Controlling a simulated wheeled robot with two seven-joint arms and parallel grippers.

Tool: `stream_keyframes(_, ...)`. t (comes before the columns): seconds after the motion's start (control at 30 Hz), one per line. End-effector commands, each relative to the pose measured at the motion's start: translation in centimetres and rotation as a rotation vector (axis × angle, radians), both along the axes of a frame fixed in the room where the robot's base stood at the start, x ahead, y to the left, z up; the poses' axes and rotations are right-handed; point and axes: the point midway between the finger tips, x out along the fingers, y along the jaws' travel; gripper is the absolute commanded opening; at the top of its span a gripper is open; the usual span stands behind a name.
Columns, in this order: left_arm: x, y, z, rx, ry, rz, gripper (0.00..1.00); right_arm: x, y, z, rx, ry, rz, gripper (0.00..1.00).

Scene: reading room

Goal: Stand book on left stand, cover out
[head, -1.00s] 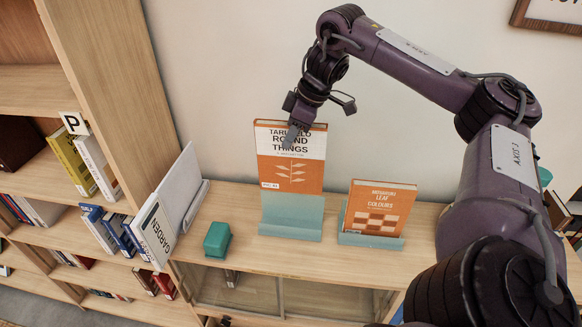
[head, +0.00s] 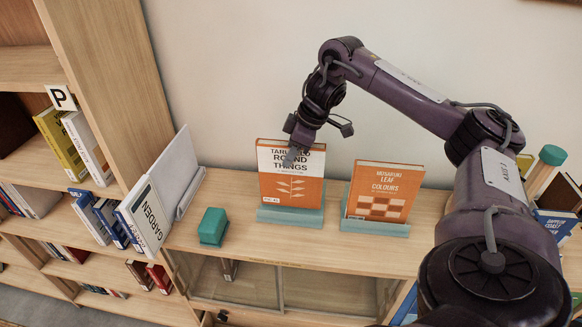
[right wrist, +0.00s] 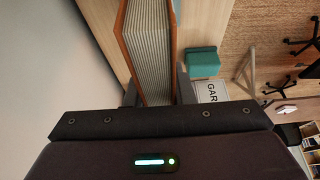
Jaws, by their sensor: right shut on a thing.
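The orange and white book titled "Round Things" (head: 291,190) is upright with its cover facing out, at the left teal stand (head: 289,215). Its lower edge meets the stand's front lip; the exact contact is hard to tell. My right gripper (head: 290,156) is shut on the book's upper edge, in front of the title. In the right wrist view the book (right wrist: 148,50) shows its page edges between the two fingers (right wrist: 155,90). The right stand (head: 376,228) holds another orange book, "Leaf Colours" (head: 384,191), leaning back. My left gripper is not in view.
A teal block (head: 213,226) sits on the shelf top left of the left stand. A white "Garden" book (head: 147,216) leans at the far left near the tall bookcase (head: 125,90). Bare shelf top (head: 300,243) lies in front of the stands.

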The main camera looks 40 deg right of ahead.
Motion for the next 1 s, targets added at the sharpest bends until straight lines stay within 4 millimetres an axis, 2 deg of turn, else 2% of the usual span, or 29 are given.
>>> stream_keyframes(0.03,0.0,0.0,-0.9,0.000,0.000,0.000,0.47,0.0,0.0,-1.1,0.001,0.001,0.000,0.00)
stream_keyframes(0.2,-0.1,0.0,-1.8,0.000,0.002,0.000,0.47,0.0,0.0,-3.2,0.001,0.001,0.001,0.00)
stream_keyframes(0.63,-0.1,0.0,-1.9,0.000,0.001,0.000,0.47,0.0,0.0,-3.7,0.001,0.000,0.000,0.00)
stream_keyframes(0.67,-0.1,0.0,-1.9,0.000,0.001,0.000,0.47,0.0,0.0,-3.8,0.000,0.003,0.001,0.24)
stream_keyframes(0.8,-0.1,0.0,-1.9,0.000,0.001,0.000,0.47,0.0,0.0,-3.8,0.000,0.003,0.001,0.43)
stream_keyframes(1.0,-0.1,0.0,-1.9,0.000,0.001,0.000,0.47,0.0,0.0,-3.7,0.001,0.002,0.001,0.43)
